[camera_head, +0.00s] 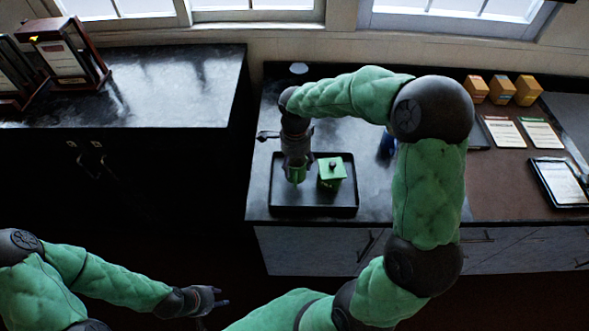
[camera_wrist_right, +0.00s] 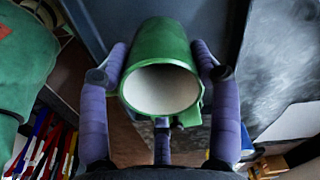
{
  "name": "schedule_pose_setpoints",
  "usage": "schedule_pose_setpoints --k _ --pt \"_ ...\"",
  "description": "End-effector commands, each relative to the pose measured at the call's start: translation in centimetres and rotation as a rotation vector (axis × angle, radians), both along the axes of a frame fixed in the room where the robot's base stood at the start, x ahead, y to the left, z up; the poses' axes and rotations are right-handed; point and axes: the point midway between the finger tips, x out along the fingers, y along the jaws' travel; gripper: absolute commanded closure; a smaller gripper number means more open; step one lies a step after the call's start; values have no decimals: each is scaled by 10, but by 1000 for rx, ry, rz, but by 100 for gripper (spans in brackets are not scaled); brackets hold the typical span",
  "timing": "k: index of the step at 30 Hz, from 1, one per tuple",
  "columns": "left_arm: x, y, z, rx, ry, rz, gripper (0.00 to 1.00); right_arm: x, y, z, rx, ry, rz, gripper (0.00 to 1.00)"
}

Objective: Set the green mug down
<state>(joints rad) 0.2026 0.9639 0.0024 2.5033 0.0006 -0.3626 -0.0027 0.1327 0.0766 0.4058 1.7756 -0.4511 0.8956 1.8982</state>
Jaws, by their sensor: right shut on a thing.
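The green mug (camera_head: 297,175) is held in my right gripper (camera_head: 298,162), over the left half of the black tray (camera_head: 313,210). In the right wrist view the mug (camera_wrist_right: 160,48) sits between the purple fingers, its pale inside facing the camera. The fingers and wrist cover part of it in the head view. I cannot tell whether its base touches the tray. My left gripper (camera_head: 216,299) is low at the front left, apart from the counter and with nothing seen in it; its finger opening is unclear.
A green lidded box (camera_head: 331,183) stands on the tray, just right of the mug. A blue thing (camera_head: 387,147) is partly hidden behind my right arm. Yellow boxes (camera_head: 501,91), papers and a tablet (camera_head: 559,184) lie to the right. A dark counter (camera_head: 190,85) stands at left.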

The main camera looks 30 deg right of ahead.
Motion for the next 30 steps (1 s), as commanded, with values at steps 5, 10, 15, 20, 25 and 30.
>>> schedule_pose_setpoints --k 5,10,15,20,25,30 --pt "0 0 -5 0 0 0 60 5 1 -17 0 1 1 79" --pt "0 0 -9 0 0 0 60 5 1 -36 0 0 0 79" --pt "0 0 -8 0 0 0 60 5 1 -35 0 -2 0 79" --pt "0 0 -11 0 0 0 60 5 1 -38 0 -1 0 79" --pt "0 0 -11 0 0 0 60 4 1 -39 0 0 0 13" --pt "0 0 -11 0 0 0 60 4 1 -39 0 0 1 13"
